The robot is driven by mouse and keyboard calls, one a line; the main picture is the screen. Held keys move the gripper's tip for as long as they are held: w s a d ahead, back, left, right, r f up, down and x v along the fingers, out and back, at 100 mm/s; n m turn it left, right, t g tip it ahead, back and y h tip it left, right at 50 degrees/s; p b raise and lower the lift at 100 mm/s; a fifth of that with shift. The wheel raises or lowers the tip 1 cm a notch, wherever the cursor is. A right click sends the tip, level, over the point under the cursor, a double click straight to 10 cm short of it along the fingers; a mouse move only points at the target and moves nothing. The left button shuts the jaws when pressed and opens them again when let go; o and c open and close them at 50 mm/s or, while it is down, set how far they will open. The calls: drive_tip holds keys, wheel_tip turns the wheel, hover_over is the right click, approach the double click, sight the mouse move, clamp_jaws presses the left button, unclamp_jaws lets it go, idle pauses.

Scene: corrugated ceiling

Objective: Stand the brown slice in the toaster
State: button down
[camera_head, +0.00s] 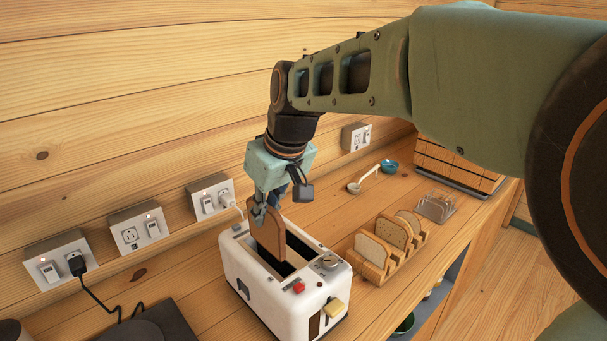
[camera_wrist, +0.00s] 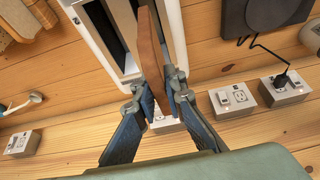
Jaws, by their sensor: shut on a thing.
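The brown slice (camera_head: 268,236) is upright, held at its upper edge by my gripper (camera_head: 265,211), which is shut on it. The white toaster (camera_head: 262,290) stands below on the counter, with two long dark slots. In the head view the slice is over the slot nearer the wall, and its lower edge appears at or just inside the opening; I cannot tell how deep. In the wrist view the slice (camera_wrist: 151,50) stands edge-on between the fingertips (camera_wrist: 158,88), lined up along one slot of the toaster (camera_wrist: 98,30).
A wooden rack (camera_head: 378,272) with several pale slices stands right of the toaster. Outlets (camera_head: 137,230) line the wall at left. A dark appliance (camera_head: 150,328) is at the front left.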

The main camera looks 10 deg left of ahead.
sight(266, 231)
drive_tip(key=shift+f+b, duration=1.6)
drive_tip(key=shift+f, duration=0.85)
drive_tip(key=c, duration=1.9)
unclamp_jaws()
wheel_tip(266, 231, up, 10)
drive_tip(key=shift+r, duration=0.1)
